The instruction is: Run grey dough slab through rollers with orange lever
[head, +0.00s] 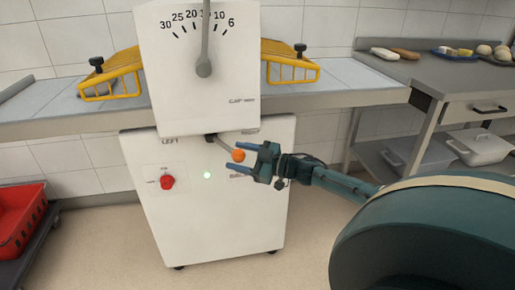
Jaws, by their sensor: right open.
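The dough sheeter (205,110) stands upright in the middle, with a gap dial and pointer on its upper housing. Its lever (222,142) comes out below the housing, tilts down to the right and ends in an orange knob (238,155). My right gripper (240,159) reaches in from the right and is open, with its two blue fingers above and below the knob. I cannot tell whether they touch it. I cannot make out the grey dough slab; the yellow guards and housing hide parts of the belts. My left gripper is out of view.
Yellow wire guards (110,76) and (291,62) flank the housing over the belts. A steel table (440,72) with baked goods stands right. A red crate (20,222) is low left.

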